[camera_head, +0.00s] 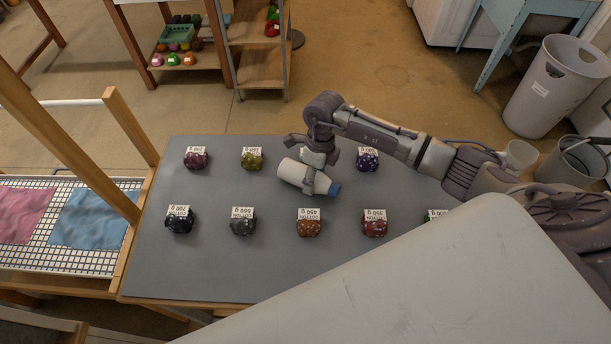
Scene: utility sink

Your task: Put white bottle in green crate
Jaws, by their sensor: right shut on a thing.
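The white bottle (291,172) with a blue cap lies tilted on its side at the middle of the grey tabletop (270,190). My right gripper (314,174) comes down over it from above and is shut on its middle, hiding part of it. I cannot tell whether the bottle touches the table or hangs just above it. A green crate (177,35) stands on a wooden shelf unit at the back left, well away from the gripper. My left gripper is not in view.
A rack with cloths (100,222) is at left; grey bins (556,85) are at right.

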